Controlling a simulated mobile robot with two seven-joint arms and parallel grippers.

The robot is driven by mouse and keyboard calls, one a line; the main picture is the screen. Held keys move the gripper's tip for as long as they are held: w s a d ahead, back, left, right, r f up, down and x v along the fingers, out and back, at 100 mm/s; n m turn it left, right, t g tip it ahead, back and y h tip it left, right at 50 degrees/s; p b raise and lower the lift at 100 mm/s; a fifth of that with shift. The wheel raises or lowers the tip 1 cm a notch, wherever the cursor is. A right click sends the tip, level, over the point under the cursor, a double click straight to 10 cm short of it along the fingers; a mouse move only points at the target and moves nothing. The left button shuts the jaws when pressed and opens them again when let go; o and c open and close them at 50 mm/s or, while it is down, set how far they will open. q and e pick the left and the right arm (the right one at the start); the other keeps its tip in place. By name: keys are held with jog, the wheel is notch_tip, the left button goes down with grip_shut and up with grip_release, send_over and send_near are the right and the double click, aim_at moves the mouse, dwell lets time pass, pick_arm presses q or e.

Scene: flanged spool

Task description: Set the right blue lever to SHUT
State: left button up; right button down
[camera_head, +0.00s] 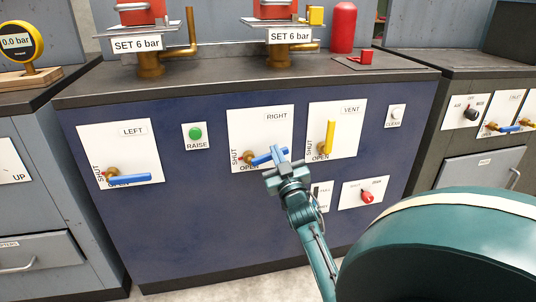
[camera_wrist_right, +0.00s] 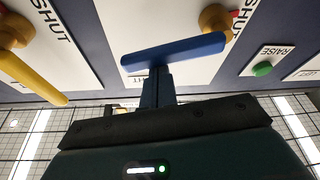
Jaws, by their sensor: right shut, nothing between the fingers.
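The right blue lever (camera_head: 264,158) is on the white RIGHT panel (camera_head: 262,128) of the blue cabinet. Its handle points right from a brass hub, tilted slightly up, above the OPEN label; SHUT is printed left of the hub. My right gripper (camera_head: 278,158) is shut and empty, with its fingertips at the handle's outer half. In the right wrist view the blue lever (camera_wrist_right: 180,52) lies across the closed fingertips (camera_wrist_right: 157,72); they overlap its edge, and I cannot tell whether they touch. My left gripper is not in view.
The yellow VENT lever (camera_head: 328,136) hangs just right of the right panel. The green RAISE button (camera_head: 195,133) and left blue lever (camera_head: 128,178) are to the left. A red knob (camera_head: 367,196) is lower right. My teal arm covers the lower right.

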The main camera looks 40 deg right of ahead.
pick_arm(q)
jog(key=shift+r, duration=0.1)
pick_arm(e)
jog(key=f+m, duration=0.1)
jog(key=f+m+h, duration=0.1)
jog(key=shift+s+d+m+g, duration=0.2)
jog(key=shift+d+m+g, duration=0.1)
jog(key=shift+d, duration=0.1)
jog(key=shift+f, duration=0.2)
